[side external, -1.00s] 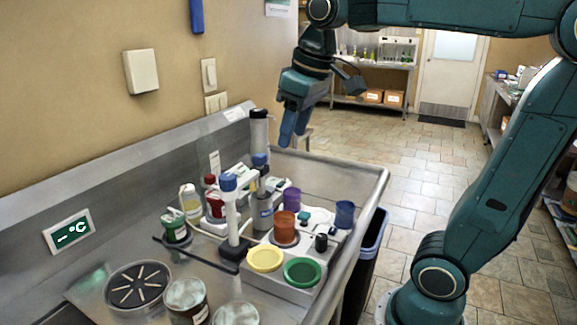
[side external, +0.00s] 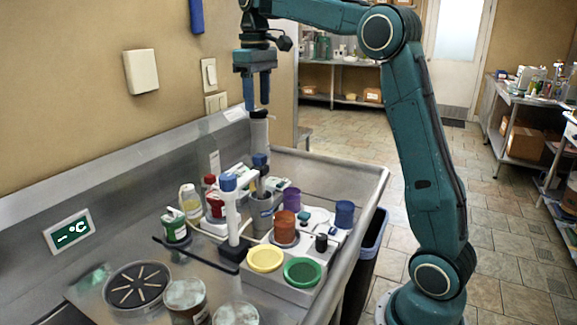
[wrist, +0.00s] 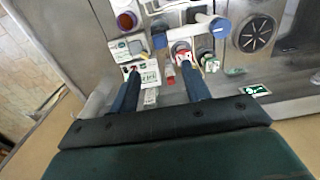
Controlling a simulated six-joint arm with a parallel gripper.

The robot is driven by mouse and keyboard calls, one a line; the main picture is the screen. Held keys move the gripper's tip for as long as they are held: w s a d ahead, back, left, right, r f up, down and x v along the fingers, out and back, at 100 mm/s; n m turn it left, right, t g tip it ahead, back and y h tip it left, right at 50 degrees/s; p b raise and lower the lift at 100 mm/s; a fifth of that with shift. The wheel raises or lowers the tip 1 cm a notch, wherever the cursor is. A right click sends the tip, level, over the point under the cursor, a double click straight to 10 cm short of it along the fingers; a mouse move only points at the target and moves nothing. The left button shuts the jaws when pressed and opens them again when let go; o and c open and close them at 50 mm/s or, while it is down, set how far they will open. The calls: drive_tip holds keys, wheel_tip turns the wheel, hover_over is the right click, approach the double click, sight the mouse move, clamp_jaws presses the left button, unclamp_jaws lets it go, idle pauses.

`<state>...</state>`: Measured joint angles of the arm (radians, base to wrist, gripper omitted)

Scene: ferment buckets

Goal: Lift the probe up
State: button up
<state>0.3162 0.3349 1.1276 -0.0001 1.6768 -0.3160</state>
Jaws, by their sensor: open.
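My gripper (side external: 256,105) hangs at the back of the steel bench, fingers pointing down and apart, with nothing seen between them. In the side view its fingertips overlap the top of a tall white tube with a dark cap (side external: 259,130); I cannot tell if they touch it. The wrist view shows both fingers (wrist: 160,70) spread above the bench items. I cannot tell for certain which item is the probe. A grey holder (side external: 262,215) has slim items standing in it. A white post with a blue top (side external: 229,205) stands beside it.
Small bottles (side external: 190,200) crowd the left of the holder. A yellow-rimmed cup (side external: 265,259), a green-rimmed cup (side external: 302,272) and a blue cup (side external: 344,213) are in front and right. A slotted round disc (side external: 138,285) is front left. The bench's back right is bare.

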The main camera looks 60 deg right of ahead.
sight(260, 154)
drive_tip(key=shift+f, duration=0.15)
drive_tip(key=shift+f, duration=6.8)
drive_tip(key=shift+c, duration=0.2)
drive_tip(key=shift+r, duration=0.1)
clamp_jaws()
